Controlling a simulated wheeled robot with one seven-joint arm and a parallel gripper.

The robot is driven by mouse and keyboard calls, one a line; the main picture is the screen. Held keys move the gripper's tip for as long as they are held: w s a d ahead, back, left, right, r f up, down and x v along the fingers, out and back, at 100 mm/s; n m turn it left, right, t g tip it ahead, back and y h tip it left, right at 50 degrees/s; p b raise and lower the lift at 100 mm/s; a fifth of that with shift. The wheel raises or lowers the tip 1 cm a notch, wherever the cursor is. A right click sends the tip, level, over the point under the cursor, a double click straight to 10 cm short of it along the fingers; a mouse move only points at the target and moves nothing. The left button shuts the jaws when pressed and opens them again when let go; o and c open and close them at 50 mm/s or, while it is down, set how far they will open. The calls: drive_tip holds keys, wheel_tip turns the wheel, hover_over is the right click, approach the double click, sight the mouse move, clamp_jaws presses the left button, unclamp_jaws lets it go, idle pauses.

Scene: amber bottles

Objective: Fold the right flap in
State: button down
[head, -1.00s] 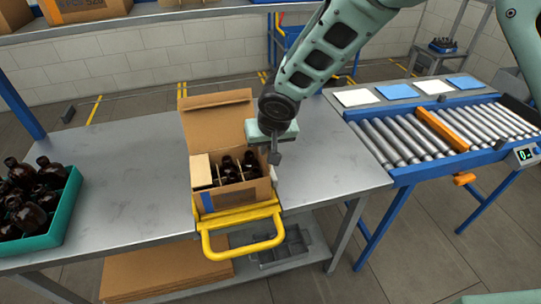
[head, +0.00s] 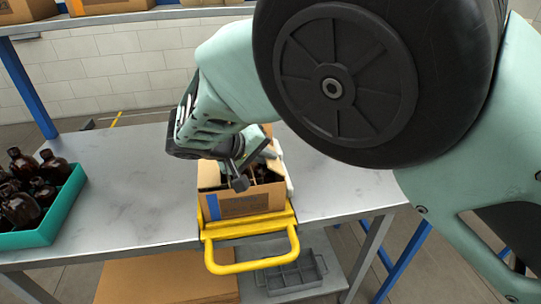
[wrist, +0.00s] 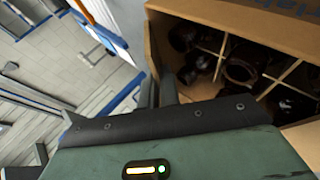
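The cardboard box (head: 250,206) stands in a yellow frame with a handle (head: 250,262) at the table's front edge. Its top is open in part, with dark bottles inside. My gripper (head: 240,172) is over the box opening and hides much of it in the head view. In the wrist view, the box interior (wrist: 230,50) shows dark bottles between pale dividers. My gripper's dark fingers (wrist: 159,90) are close together, apparently shut, beside the box's wall edge. The right flap cannot be made out clearly; my arm covers that side in the head view.
A teal crate (head: 62,215) of amber bottles stands on the table at left. The grey tabletop (head: 130,190) between crate and box is clear. My arm hides the right side.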

drive_tip(key=shift+a+f+n+t+h, duration=0.2)
drive_tip(key=shift+f+n+t+h, duration=0.15)
drive_tip(key=shift+h, duration=0.45)
drive_tip(key=shift+b, duration=0.3)
drive_tip(key=c, duration=1.6)
unclamp_jaws()
drive_tip(key=shift+s+a, duration=0.1)
drive_tip(key=b+v, duration=0.2)
drive_tip(key=v, duration=1.5)
drive_tip(key=shift+s+a, duration=0.1)
